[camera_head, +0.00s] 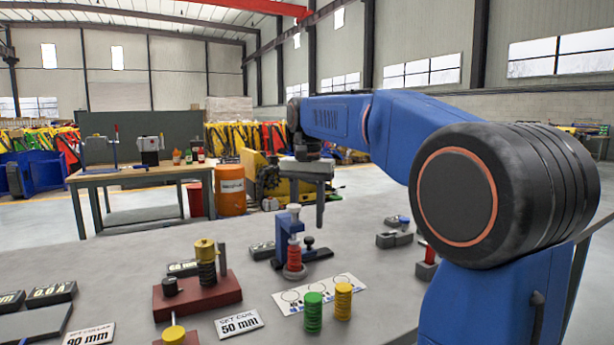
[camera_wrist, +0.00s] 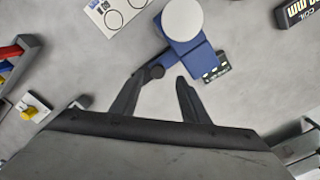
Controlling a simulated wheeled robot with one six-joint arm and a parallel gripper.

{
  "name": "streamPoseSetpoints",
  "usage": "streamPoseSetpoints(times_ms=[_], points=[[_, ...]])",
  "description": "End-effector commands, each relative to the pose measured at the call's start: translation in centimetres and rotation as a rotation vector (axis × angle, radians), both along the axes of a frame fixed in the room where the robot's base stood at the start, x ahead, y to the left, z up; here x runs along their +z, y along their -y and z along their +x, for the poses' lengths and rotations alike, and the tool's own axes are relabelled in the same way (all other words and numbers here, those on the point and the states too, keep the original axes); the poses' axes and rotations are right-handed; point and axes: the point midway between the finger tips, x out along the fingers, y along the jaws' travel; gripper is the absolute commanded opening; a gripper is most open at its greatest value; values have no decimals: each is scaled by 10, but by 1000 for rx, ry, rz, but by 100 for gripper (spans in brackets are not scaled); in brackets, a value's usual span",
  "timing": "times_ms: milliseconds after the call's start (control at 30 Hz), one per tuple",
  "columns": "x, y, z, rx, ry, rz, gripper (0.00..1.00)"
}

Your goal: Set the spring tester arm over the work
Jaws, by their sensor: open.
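The spring tester (camera_head: 289,228) stands upright on the grey table, blue with a pale cap on its post and a red spring low at its front. A black knob (camera_head: 308,242) shows at its right side. In the wrist view the tester (camera_wrist: 186,50) lies ahead, its round white top (camera_wrist: 182,18) at the upper edge. The knob (camera_wrist: 156,72) appears between the fingertips, closer to the left one. My gripper (camera_wrist: 160,76) is open and empty. In the head view my gripper (camera_head: 320,215) points down above and behind the knob; contact cannot be told.
A red fixture (camera_head: 225,290) with a yellow-topped dark spring stands left. A green spring (camera_head: 313,312) and a yellow spring (camera_head: 343,301) stand by a white circle-marked sheet (camera_head: 285,297). A 50 mm sign (camera_head: 239,323) is in front. Grey blocks (camera_head: 393,239) lie right.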

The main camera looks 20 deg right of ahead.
Motion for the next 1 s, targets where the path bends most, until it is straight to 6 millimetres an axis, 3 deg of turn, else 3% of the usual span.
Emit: streamPoseSetpoints(times_ms=[533, 733, 1000], points=[[104, -1, 1, 1, 2, 1, 42], [122, -1, 1, 1, 1, 1, 42], [126, -1, 0, 1, -1, 1, 42]])
